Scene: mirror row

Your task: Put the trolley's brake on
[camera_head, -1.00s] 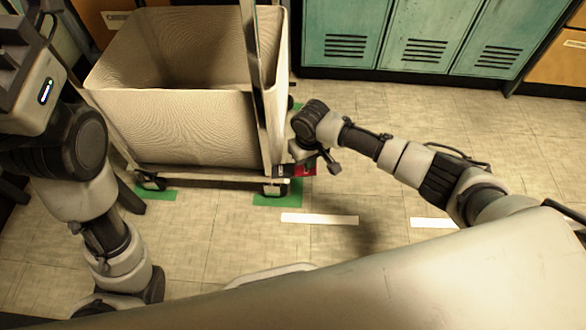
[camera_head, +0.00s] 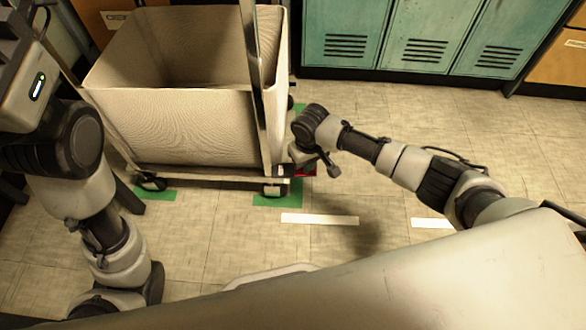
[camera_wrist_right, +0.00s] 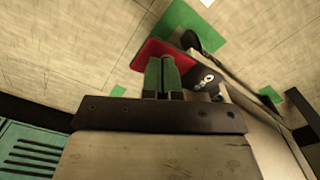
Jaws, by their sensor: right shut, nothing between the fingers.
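The trolley (camera_head: 170,125) is a beige fabric bin on a wheeled metal frame, at the upper left of the head view. A red pedal (camera_head: 309,173) sits low at its right end, near a front caster (camera_head: 272,190). My right gripper (camera_wrist_right: 162,58) is shut and empty. In the right wrist view its green fingers overlap the red pedal (camera_wrist_right: 152,54); I cannot tell whether they touch it. A dark bracket with a round white mark (camera_wrist_right: 207,78) is beside the pedal. My right gripper's fingers are mostly hidden in the head view. My left gripper's fingers do not show.
Green tape marks (camera_head: 278,198) lie on the floor under the trolley's corners. White tape strips (camera_head: 320,219) lie in front. Teal lockers (camera_head: 430,40) stand along the back wall. The tiled floor right of the trolley is clear except for my right arm.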

